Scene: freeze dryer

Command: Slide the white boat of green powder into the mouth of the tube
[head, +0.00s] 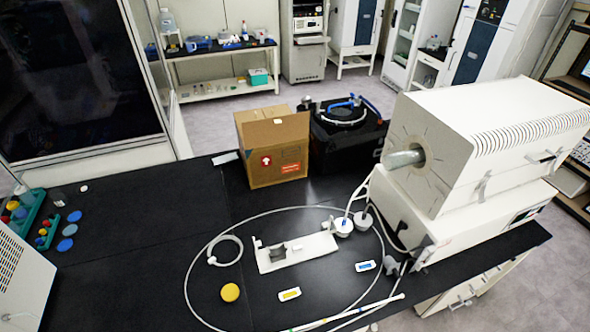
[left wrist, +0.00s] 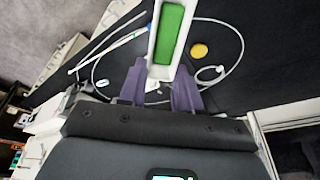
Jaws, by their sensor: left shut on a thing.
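The white boat (left wrist: 160,73) is long and narrow and holds green powder (left wrist: 171,34). In the left wrist view it lies between the two purple fingers of my left gripper (left wrist: 160,80), which is shut on its near end. The boat points away from the gripper, and its far end is cut off by the top edge. The head view shows neither gripper nor the green boat. My right gripper is in no view.
Below the furnace, the black bench (head: 130,265) carries a white stand (head: 296,250), a looped thin hose (head: 187,285), a yellow disc (head: 230,292) and small yellow- and blue-marked white pieces. A cardboard box (head: 272,150) stands behind. The bench's left middle is clear.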

